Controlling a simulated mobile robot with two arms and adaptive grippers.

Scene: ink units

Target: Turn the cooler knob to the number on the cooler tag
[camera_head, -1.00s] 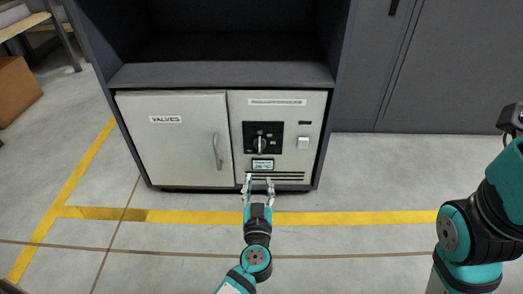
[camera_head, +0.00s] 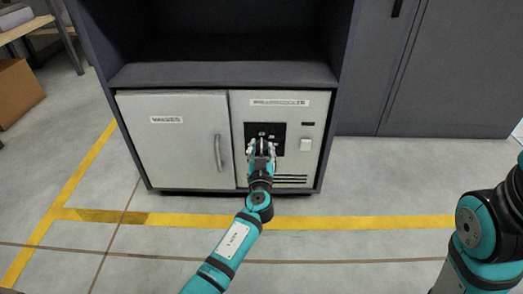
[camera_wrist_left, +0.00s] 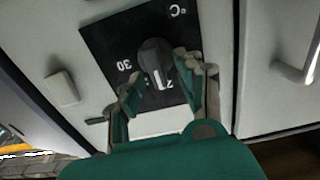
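The dark cooler knob sits on a black square dial plate (camera_head: 278,130) on the right half of the cabinet front. In the head view my left gripper (camera_head: 261,146) covers the knob and the tag area below it. In the left wrist view the knob (camera_wrist_left: 154,62) has a pale pointer mark and stands between the fingers of my left gripper (camera_wrist_left: 158,78). The fingers are open, one on each side, with gaps showing. "30" and "°C" are printed on the plate; another number by the pointer is partly hidden. A pale patch below the plate shows no readable number.
A white switch (camera_head: 305,145) is right of the dial plate, with a label strip (camera_head: 280,102) above. The door marked "VALVES" (camera_head: 175,145) with its handle (camera_head: 218,152) is to the left. My right arm is at the right edge; its gripper is out of view.

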